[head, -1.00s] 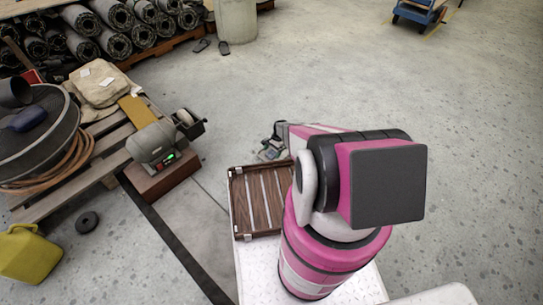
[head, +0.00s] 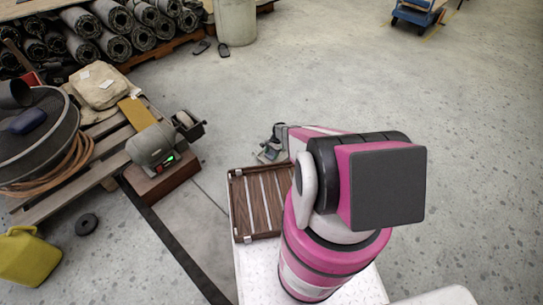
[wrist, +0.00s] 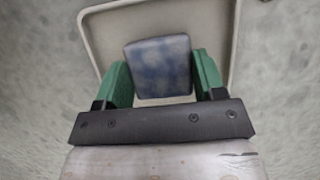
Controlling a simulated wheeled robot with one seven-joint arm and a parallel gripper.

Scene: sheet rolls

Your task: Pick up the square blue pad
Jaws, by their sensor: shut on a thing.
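The square blue pad (wrist: 158,70) shows in the wrist view, mottled blue and grey. It sits between the two green fingers of my gripper (wrist: 161,62), which is shut on it, one finger at each side. Under and around the pad is a shallow tray with a pale rim (wrist: 236,40); I cannot tell whether the pad still touches its floor. In the head view my gripper (head: 270,150) is small and partly hidden behind my pink arm, and I cannot make out the pad there.
A brown slatted wooden tray (head: 258,203) lies in front of my arm. A yellow can (head: 28,258) stands lower left. The floor right of my arm is clear.

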